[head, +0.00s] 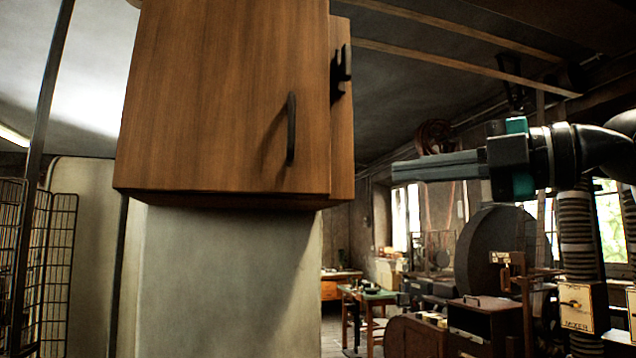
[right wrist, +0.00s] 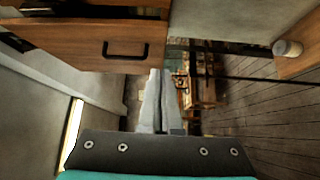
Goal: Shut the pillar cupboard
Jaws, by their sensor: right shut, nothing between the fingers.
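The wooden pillar cupboard (head: 225,90) hangs high on a pale pillar (head: 225,270), left of centre in the head view. Its front door has a dark upright bar handle (head: 291,130) near its right edge. A narrow wooden side strip with a dark fitting (head: 341,72) shows to the right; I cannot tell if the door stands slightly ajar. My right gripper (head: 398,171) is shut and empty, right of the cupboard and apart from it, pointing left. In the right wrist view its fingers (right wrist: 158,85) lie near a wooden panel with a dark handle (right wrist: 124,48). My left gripper is not in view.
A wire rack (head: 45,250) stands at the left, with a dark post (head: 45,110) beside it. A workshop with a large dark wheel (head: 492,250), benches and machines lies behind at the right. The air between gripper and cupboard looks clear.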

